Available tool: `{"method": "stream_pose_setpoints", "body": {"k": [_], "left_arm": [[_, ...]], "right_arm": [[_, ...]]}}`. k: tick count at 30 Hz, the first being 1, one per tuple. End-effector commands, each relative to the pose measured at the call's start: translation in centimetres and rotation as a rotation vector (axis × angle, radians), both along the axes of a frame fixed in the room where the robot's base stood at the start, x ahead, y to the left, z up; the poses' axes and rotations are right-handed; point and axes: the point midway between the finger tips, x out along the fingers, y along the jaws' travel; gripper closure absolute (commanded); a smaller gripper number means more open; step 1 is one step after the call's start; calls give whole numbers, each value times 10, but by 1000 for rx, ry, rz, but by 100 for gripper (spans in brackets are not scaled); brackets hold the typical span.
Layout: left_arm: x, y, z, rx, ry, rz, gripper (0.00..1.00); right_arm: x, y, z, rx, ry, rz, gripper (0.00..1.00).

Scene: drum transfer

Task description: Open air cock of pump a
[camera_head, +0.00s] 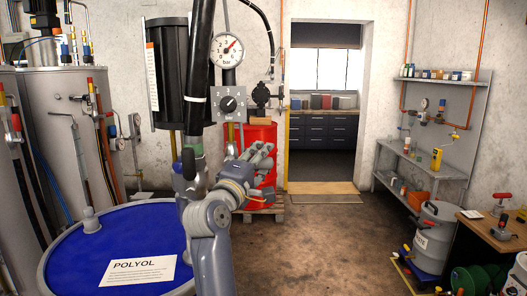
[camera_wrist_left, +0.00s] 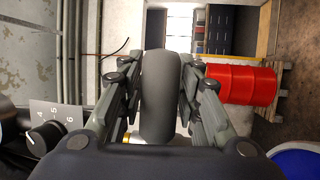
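My left gripper (camera_head: 262,165) is raised in front of the red drum, below the gauge and knob panel. In the left wrist view its fingers (camera_wrist_left: 163,95) stand apart. A smooth dark grey rounded shape lies between them; I cannot tell what it is, and no grip on it shows. A black pump motor (camera_head: 173,70) stands above the blue drum, with a thick black hose beside it. A black valve-like fitting (camera_head: 262,96) hangs on the wall right of the panel. I cannot tell which part is the air cock of pump a. My right gripper is out of view.
A pressure gauge (camera_head: 229,48) and a black knob (camera_head: 229,104) are close above the gripper. The blue POLYOL drum (camera_head: 75,248) is at front left, the red drum (camera_head: 262,136) on a pallet behind. Shelves (camera_head: 423,165) line the right wall; the middle floor (camera_head: 320,235) is clear.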

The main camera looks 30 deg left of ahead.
Motion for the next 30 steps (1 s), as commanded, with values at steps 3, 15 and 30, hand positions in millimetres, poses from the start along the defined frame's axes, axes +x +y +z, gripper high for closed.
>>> {"method": "stream_pose_setpoints", "body": {"k": [3, 15, 30], "left_arm": [[10, 1, 4, 1, -1, 0, 69], [16, 2, 3, 1, -1, 0, 71], [16, 4, 2, 4, 4, 0, 100]], "right_arm": [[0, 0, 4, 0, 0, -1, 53], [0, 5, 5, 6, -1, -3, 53], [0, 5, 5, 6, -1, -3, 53]]}}
